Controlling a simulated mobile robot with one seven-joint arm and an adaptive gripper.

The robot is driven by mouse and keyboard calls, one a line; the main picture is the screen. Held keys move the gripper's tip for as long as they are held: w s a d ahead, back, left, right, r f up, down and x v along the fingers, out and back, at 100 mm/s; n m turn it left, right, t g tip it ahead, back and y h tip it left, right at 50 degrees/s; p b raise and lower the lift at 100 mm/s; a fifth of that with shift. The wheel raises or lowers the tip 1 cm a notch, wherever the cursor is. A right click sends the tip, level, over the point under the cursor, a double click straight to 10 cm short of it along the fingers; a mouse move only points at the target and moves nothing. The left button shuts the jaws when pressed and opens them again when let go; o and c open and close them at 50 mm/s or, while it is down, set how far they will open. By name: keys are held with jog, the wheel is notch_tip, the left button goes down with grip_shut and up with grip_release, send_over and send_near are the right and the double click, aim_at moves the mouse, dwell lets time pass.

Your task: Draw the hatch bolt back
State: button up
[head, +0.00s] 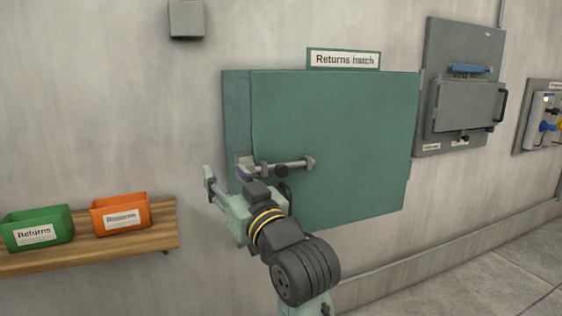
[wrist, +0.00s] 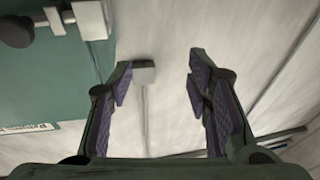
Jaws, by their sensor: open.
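The green returns hatch (head: 335,125) is mounted on the wall and its door looks closed. A grey bolt (head: 292,164) lies horizontally across the lower left of the door, with a dark round knob (head: 282,171) on it. My gripper (head: 226,174) is open and empty at the hatch's lower left edge, left of the knob and apart from it. In the wrist view, the knob (wrist: 17,31) and a pale bracket (wrist: 91,20) are at the upper left, outside my open fingers (wrist: 159,72). My gripper partly hides the bolt's left end in the head view.
A wooden shelf (head: 90,253) at the left holds a green bin (head: 37,229) and an orange bin (head: 121,213). A grey box (head: 187,19) is on the wall above. Grey panels (head: 462,85) hang to the right. The wall between shelf and hatch is clear.

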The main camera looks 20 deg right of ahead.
aim_at(283, 171)
jog(key=s+d+f+m+g+h+p, duration=0.1)
jog(key=s+d+h, duration=0.15)
jog(key=d, duration=0.45)
jog(key=s+d+f+m+g+h, duration=0.1)
jog(key=s+d+m+h, duration=0.15)
jog(key=d, duration=0.35)
jog(key=shift+n+y, duration=0.45)
jog(key=shift+y, duration=0.05)
jog(key=w+p, duration=0.1)
jog(key=w, duration=0.4)
jog(key=w+p, duration=0.1)
jog(key=w, duration=0.4)
jog(key=shift+w+f+p, duration=0.2)
jog(key=shift+w+p, duration=0.15)
jog(key=shift+p, duration=0.05)
grip_shut()
